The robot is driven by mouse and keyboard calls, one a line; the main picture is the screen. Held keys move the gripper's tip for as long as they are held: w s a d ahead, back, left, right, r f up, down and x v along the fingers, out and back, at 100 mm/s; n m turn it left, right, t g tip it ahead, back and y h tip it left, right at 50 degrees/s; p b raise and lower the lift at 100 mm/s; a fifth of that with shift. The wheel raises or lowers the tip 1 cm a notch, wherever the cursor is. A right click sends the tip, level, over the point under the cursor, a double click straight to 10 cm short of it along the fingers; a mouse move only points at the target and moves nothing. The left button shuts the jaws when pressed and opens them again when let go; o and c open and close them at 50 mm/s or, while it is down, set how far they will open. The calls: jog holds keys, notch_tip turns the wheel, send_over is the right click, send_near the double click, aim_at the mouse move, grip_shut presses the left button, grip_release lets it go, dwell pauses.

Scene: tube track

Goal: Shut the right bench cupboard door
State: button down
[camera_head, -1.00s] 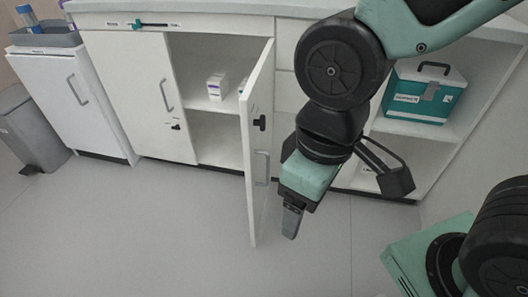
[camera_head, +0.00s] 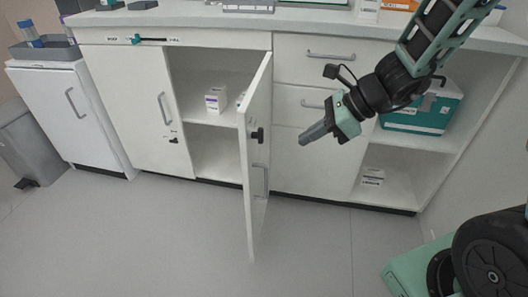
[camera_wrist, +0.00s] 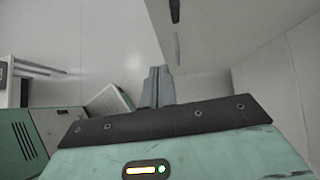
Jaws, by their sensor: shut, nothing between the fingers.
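The right bench cupboard door (camera_head: 255,150) stands wide open in the head view, swung out toward me, with its handle (camera_head: 260,179) and a black latch (camera_head: 257,135) on the face turned to the right. The cupboard's opening (camera_head: 205,75) shows to its left. My gripper (camera_head: 302,140) is shut and empty, to the right of the door and apart from it, pointing left and down. In the wrist view the closed fingers (camera_wrist: 158,85) show at the centre, and a pale panel (camera_wrist: 215,35), probably the door, rises beyond them on the right.
Small white boxes (camera_head: 215,99) stand on the cupboard's shelf. Drawers (camera_head: 320,60) are right of the opening. The floor (camera_head: 180,240) ahead is clear; a grey bin (camera_head: 28,135) stands far left.

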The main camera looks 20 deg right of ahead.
jog(key=b, duration=0.4)
send_near(249, 160)
jog(key=x, duration=0.5)
jog(key=shift+d+f, duration=0.3)
jog(key=shift+f, duration=0.25)
jog(key=shift+w+a, duration=0.25)
jog(key=shift+a, duration=0.2)
jog(key=shift+b, duration=0.3)
